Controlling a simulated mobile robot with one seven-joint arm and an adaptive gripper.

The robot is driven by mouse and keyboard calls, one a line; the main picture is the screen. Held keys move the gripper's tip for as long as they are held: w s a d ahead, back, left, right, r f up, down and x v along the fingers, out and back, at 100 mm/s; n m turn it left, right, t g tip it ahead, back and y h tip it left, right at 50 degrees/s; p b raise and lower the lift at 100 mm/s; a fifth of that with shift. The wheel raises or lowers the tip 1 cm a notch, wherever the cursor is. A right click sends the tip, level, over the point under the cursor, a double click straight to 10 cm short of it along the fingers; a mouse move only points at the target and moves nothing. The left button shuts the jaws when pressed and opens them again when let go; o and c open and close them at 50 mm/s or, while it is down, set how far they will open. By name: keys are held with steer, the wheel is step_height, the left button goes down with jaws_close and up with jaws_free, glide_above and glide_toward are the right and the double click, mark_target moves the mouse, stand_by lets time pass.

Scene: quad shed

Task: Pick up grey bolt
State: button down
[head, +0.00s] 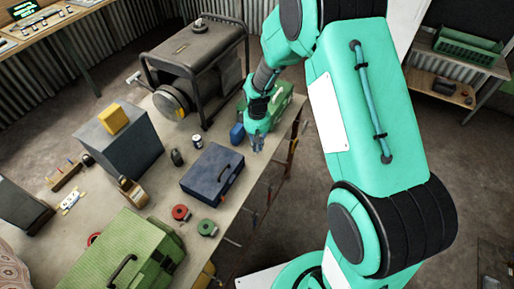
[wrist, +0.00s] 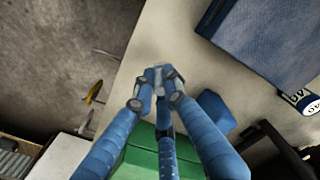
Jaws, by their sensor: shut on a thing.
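My gripper (head: 257,146) is over the right edge of the workbench (head: 228,240), to the right of a dark blue case. In the wrist view, my gripper's blue fingers (wrist: 160,92) are closed together around a small light grey piece, the grey bolt (wrist: 159,74). Only a bit of the bolt shows between the fingertips; the rest is hidden by them. In the head view I cannot make the bolt out. I cannot tell whether the bolt still touches the bench top.
The dark blue case (head: 213,173) lies left of my gripper. A small blue object (head: 237,134) and a green box (head: 286,99) are close by. Red (head: 181,212) and green (head: 207,228) rolls lie nearer the front. A generator (head: 190,55) stands behind.

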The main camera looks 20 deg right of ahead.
steer(key=s+r+p, duration=0.1)
steer(key=s+r, duration=0.1)
steer(key=s, duration=1.4)
steer(key=shift+r+p, duration=0.15)
steer(key=shift+p, duration=0.25)
